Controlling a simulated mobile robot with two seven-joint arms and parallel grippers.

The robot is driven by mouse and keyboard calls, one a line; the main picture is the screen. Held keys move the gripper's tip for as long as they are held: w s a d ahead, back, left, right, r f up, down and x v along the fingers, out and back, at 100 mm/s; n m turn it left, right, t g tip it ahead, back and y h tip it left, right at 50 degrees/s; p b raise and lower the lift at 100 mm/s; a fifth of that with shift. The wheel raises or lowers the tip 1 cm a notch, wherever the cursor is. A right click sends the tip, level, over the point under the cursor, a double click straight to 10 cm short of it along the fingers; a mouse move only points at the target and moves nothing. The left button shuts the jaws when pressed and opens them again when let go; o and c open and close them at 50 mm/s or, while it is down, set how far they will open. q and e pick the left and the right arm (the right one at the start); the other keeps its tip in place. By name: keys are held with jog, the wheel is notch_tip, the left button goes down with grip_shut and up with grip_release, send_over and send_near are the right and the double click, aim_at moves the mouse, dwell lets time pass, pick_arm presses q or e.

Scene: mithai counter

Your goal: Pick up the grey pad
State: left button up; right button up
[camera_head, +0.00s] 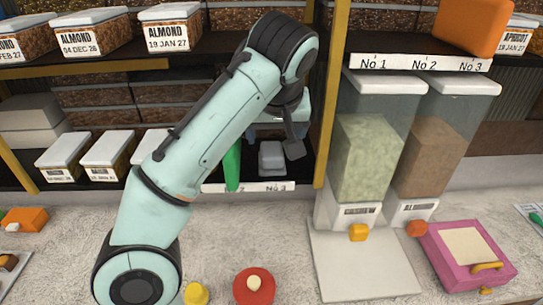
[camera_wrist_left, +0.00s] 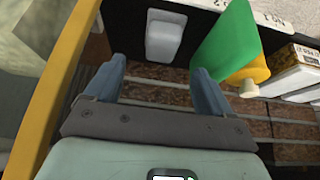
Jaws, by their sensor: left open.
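The grey pad (camera_head: 272,158) is a small light-grey block on the lower shelf, behind the white numbered label strip. It also shows in the left wrist view (camera_wrist_left: 165,36), just beyond the fingertips and between their lines. My left gripper (camera_head: 274,140) reaches into the shelf bay at the pad. In the left wrist view its two blue-grey fingers (camera_wrist_left: 160,68) are spread with nothing between them. I cannot tell the exact gap from fingertips to pad. My right gripper is in neither view.
A green upright piece (camera_head: 232,166) stands close beside the pad, with a yellow item (camera_wrist_left: 252,72) by it in the wrist view. A yellow post (camera_head: 325,110) bounds the bay on the right. White-lidded boxes (camera_head: 105,150) line the shelf at left.

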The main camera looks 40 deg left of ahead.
aim_at(272, 148)
pick_arm(q)
jog(key=x, duration=0.4)
jog(key=shift+w+a+f, duration=0.15)
jog(key=x, duration=0.5)
jog(key=shift+w+a, duration=0.1)
jog(key=shift+a, duration=0.3)
jog(key=c, duration=1)
jog(key=shift+o, duration=0.2)
jog(key=shift+r, duration=0.2)
notch_tip(272, 148, up, 2)
jog(key=shift+d, duration=0.1)
jog(key=s+d, duration=0.1)
jog(key=s, duration=0.1)
jog(key=s+d+b, duration=0.1)
jog(key=s+d, duration=0.1)
jog(key=s+d+r+b, duration=0.1)
jog(key=s+d, duration=0.1)
jog(key=shift+s, duration=0.15)
jog(key=s+d, duration=0.6)
jog(key=s, duration=0.1)
jog(key=shift+s+d+b, duration=0.3)
jog(key=shift+b, duration=0.15)
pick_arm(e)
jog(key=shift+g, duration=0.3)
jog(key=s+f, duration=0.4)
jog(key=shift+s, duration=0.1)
pick_arm(q)
jog(key=shift+r, duration=0.1)
